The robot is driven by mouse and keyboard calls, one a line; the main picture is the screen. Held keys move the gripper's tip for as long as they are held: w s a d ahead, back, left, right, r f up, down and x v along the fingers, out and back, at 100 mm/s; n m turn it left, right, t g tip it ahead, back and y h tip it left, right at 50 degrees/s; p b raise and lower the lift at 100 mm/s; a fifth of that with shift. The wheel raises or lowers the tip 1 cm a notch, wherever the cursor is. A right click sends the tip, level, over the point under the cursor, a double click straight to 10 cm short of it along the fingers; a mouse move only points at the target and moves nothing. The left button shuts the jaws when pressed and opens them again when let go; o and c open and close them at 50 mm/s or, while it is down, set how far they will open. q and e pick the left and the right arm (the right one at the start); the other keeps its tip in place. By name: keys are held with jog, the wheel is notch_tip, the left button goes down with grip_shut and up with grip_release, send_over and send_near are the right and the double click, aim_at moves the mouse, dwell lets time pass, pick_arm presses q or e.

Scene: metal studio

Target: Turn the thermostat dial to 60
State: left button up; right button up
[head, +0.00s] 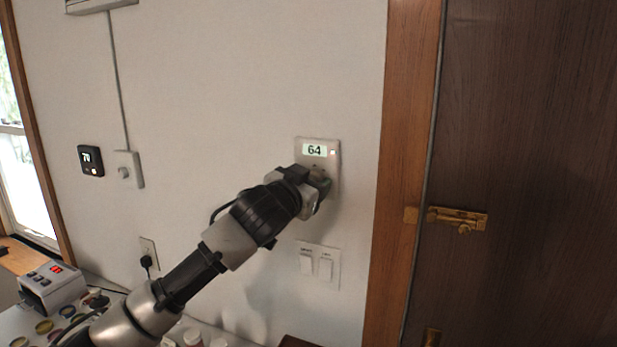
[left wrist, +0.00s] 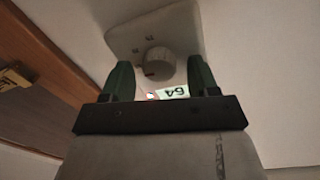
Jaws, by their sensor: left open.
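The thermostat (head: 330,144) is a pale plate on the wall, and its display reads 64 with a small red light beside it. In the head view my left gripper (head: 318,180) is in front of its lower part and hides most of the dial. In the left wrist view the thermostat plate (left wrist: 185,25) shows upside down, with the round dial (left wrist: 159,62) between the fingers of my left gripper (left wrist: 160,78). The fingers are open, with a gap visible on each side of the dial. My right gripper is not in view.
A double light switch (head: 317,264) is below the thermostat. A dark door (head: 530,120) with a brass bolt (head: 458,219) is at right. Cluttered tabletop lies lower left.

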pick_arm(q)
jog(key=c, duration=0.9)
jog(key=shift+f+n, duration=0.1)
jog(key=shift+n, duration=0.2)
jog(key=n+b, duration=0.1)
jog(key=n, duration=0.7)
jog(key=shift+a+n, duration=0.1)
jog(key=shift+n, duration=0.2)
jog(key=shift+t, duration=0.3)
